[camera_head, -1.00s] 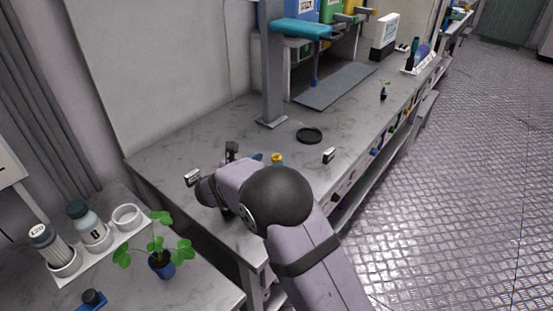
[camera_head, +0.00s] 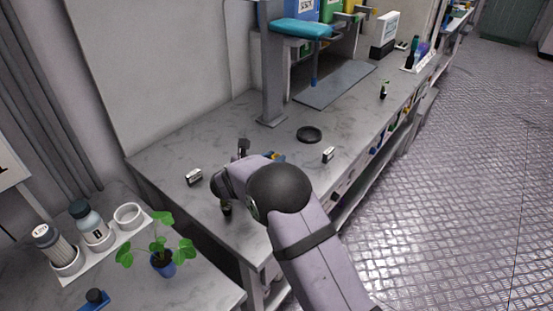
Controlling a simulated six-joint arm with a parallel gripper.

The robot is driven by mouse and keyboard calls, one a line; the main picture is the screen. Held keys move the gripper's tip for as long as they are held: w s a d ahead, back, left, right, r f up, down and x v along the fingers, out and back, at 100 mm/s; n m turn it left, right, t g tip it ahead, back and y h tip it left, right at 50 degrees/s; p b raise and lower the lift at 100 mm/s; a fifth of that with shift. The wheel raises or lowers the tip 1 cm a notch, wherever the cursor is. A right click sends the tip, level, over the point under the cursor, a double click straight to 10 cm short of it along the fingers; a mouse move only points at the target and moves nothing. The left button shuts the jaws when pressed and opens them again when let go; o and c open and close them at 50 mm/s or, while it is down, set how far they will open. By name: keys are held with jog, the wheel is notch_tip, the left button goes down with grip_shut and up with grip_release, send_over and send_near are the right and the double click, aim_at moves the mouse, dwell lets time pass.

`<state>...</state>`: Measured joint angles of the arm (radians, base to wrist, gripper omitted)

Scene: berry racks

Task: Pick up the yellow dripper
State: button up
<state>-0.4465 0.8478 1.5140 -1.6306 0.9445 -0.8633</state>
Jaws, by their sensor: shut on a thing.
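The yellow dripper (camera_head: 268,155) shows only as a small yellow patch on the grey bench, just beyond my arm's wrist. Most of it is hidden by my arm. I cannot tell whether the dripper touches the bench.
A black ring (camera_head: 309,135) and a small white block (camera_head: 328,154) lie right of my gripper. Another white block (camera_head: 194,176) lies left. A small dark bottle (camera_head: 227,208) stands close to my wrist. A potted plant (camera_head: 161,257) stands at the front left.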

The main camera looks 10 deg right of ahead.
notch_tip(320, 180, up, 10)
jog(key=shift+b, duration=0.35)
dwell(0.4)
